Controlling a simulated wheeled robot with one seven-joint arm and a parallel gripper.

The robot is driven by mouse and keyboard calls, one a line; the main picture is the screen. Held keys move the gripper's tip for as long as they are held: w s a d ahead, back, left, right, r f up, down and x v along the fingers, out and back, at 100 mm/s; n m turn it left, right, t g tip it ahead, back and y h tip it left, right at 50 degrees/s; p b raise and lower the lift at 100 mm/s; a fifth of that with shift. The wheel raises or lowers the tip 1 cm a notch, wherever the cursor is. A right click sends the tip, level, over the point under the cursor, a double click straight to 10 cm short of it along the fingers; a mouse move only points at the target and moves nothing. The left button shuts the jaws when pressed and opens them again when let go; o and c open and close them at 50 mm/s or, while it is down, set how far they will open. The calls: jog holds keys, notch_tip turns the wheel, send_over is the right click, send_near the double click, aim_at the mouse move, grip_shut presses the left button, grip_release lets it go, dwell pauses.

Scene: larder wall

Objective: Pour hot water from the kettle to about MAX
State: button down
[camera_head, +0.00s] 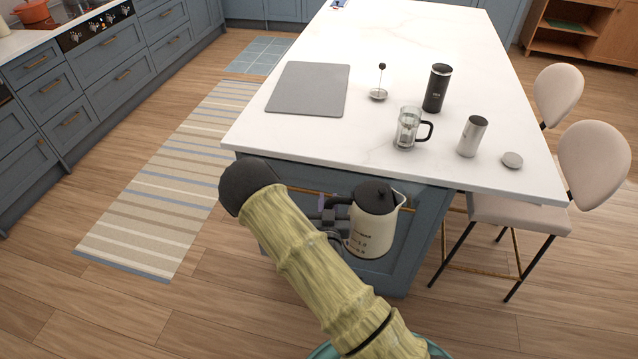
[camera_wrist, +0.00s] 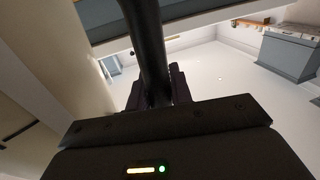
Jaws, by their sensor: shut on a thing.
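The kettle (camera_head: 371,221) is cream with a black lid and black handle. My gripper (camera_head: 332,215) is shut on its handle and holds it upright in front of the island's near edge, apart from the worktop. In the wrist view the dark handle (camera_wrist: 150,50) runs down between my gripper's fingers (camera_wrist: 158,88), with the kettle's pale body (camera_wrist: 45,60) at left. A glass press jug (camera_head: 407,130) with a black handle stands on the white island top, beyond the kettle. Its plunger and lid (camera_head: 379,94) stand apart behind it. I cannot make out a MAX mark.
On the island (camera_head: 335,150) are a black canister (camera_head: 437,88), a steel cup (camera_head: 472,136), a small grey disc (camera_head: 512,159) and a grey board (camera_head: 309,88). Cream stools (camera_head: 592,165) stand at right. A striped rug (camera_head: 170,185) lies at left. The worktop's near left part is clear.

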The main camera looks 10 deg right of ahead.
aim_at(352, 250)
jog(key=s+d+f, duration=0.2)
jog(key=f, duration=0.1)
jog(key=s+d+f+n+y, duration=0.1)
jog(key=s+f, duration=0.1)
jog(key=f, duration=0.2)
jog(key=s+d+f+y, duration=0.1)
jog(key=s+d+f, duration=0.1)
jog(key=f, duration=0.2)
jog(key=shift+s+d+f+n, duration=0.2)
jog(key=shift+s+d+n, duration=0.05)
jog(key=shift+d+n, duration=0.05)
jog(key=shift+s+d+f+y, duration=0.25)
jog(key=shift+d+f+y, duration=0.05)
jog(key=shift+d+f, duration=0.05)
jog(key=shift+w+a, duration=0.1)
